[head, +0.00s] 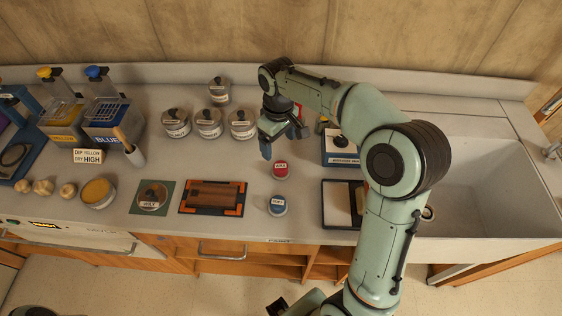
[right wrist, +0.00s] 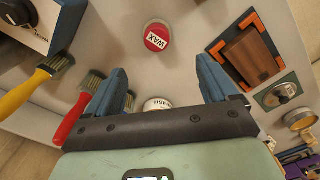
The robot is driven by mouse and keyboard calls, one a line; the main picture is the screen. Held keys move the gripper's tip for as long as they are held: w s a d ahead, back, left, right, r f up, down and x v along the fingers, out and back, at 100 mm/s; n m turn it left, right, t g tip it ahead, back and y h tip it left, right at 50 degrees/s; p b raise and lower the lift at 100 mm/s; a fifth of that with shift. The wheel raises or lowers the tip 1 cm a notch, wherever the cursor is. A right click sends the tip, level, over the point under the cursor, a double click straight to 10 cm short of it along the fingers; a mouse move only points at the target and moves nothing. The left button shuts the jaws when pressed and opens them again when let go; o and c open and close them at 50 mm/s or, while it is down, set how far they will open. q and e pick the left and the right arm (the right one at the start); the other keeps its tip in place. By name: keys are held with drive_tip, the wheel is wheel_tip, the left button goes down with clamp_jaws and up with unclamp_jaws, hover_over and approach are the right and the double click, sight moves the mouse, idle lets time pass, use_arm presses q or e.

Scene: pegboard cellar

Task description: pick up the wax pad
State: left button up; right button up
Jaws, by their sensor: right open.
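The wax pad is a small round red pad with a white label (head: 280,170). It lies on the counter, right of the wooden board, and its WAX label reads clearly in the right wrist view (right wrist: 157,37). My right gripper (head: 268,146) is above the counter, just behind and slightly left of the pad. In the right wrist view its blue fingers (right wrist: 162,85) are wide apart, with nothing held. The pad is beyond the fingertips, apart from them.
A blue-labelled pad (head: 277,206) lies in front of the wax pad. Left are a wooden board with orange corners (head: 212,210) and several tins, one (head: 242,124) close to the gripper. Right are a blue box (head: 340,149), a dark tray (head: 326,204) and brushes (right wrist: 89,88).

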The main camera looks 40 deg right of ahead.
hover_over(281, 166)
drive_tip(key=f, duration=0.6)
drive_tip(key=shift+s+a+f+b, duration=0.15)
drive_tip(key=shift+a+b, duration=0.15)
drive_tip(key=shift+a, duration=0.1)
drive_tip(key=shift+w+d+f, duration=0.1)
drive_tip(key=shift+d+f, duration=0.1)
drive_tip(key=shift+f, duration=1.35)
drive_tip(key=shift+w+d+f, duration=0.1)
drive_tip(key=shift+d+f, duration=0.1)
drive_tip(key=shift+f, duration=1.35)
use_arm(q)
drive_tip(key=shift+s+a+f, duration=0.1)
drive_tip(key=shift+s+f, duration=0.4)
drive_tip(key=shift+s, duration=0.05)
use_arm(e)
drive_tip(key=c, duration=1.1)
drive_tip(key=shift+c, duration=0.2)
drive_tip(key=shift+r, duration=0.1)
use_arm(q)
drive_tip(key=w+r+p, duration=0.2)
drive_tip(key=w+r, duration=0.1)
drive_tip(key=shift+r, duration=0.1)
use_arm(e)
wheel_tip(281, 166, up, 20)
